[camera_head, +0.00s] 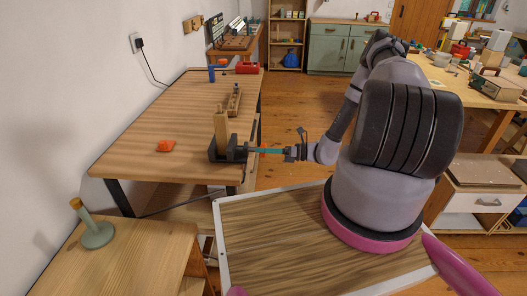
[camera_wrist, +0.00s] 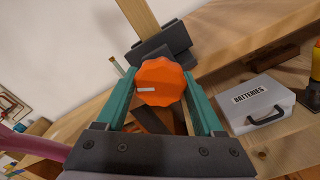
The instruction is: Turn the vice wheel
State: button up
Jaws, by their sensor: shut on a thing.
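The vice wheel (camera_wrist: 162,82) is an orange scalloped knob with a short white mark pointing left in the wrist view. It sits on the front of the dark grey vice (camera_head: 228,150), at the near right end of the wooden workbench (camera_head: 185,110). The vice also shows in the wrist view (camera_wrist: 163,47). A wooden board (camera_head: 221,126) stands upright in its jaws. My gripper (camera_wrist: 161,84) has its teal fingers shut on the wheel, one at each side. In the head view my gripper (camera_head: 270,151) reaches the vice from the right, and the wheel is mostly hidden.
An orange object (camera_head: 166,146) lies on the bench left of the vice. A grey case marked BATTERIES (camera_wrist: 258,103) is right of the wheel in the wrist view. A side table with a green stand (camera_head: 97,234) is at lower left.

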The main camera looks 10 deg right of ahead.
jog(key=n, duration=0.9)
jog(key=shift+d+n, duration=0.1)
jog(key=shift+n, duration=0.3)
jog(key=n, duration=0.5)
jog(key=shift+w, duration=0.1)
jog(key=shift+n, duration=2.3)
jog(key=o, duration=1.4)
jog(key=shift+c, duration=0.2)
